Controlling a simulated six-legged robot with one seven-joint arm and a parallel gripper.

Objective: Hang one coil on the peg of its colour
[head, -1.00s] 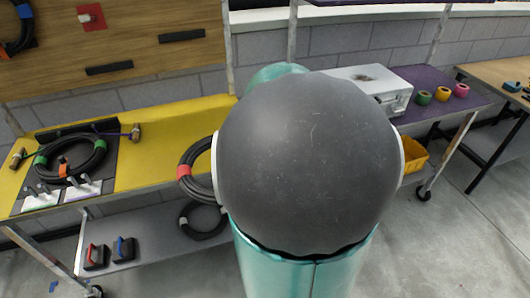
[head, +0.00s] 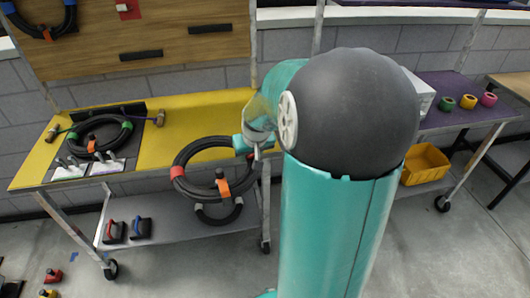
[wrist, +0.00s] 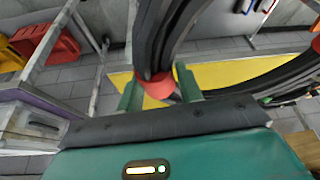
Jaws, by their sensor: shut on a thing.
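A large black coil (head: 196,146) with a red band (head: 178,171) and an orange tag is in my gripper (head: 256,148). It hangs in front of the yellow table's right end. In the wrist view, the fingers (wrist: 160,87) are shut around the coil at another red band (wrist: 155,88). A red plate (head: 128,8) is on the wooden board at upper left; its peg is hard to make out. A coil with blue bands (head: 70,18) hangs on the board, partly cut off. A coil with green bands (head: 97,146) lies on the yellow table.
The yellow table (head: 185,118) also bears hammers and white-based clamps. A grey-banded coil (head: 218,217) and two black-based handled tools are on the lower shelf (head: 170,228). A purple table (head: 440,118) with tape rolls and a yellow bin (head: 424,165) stand right.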

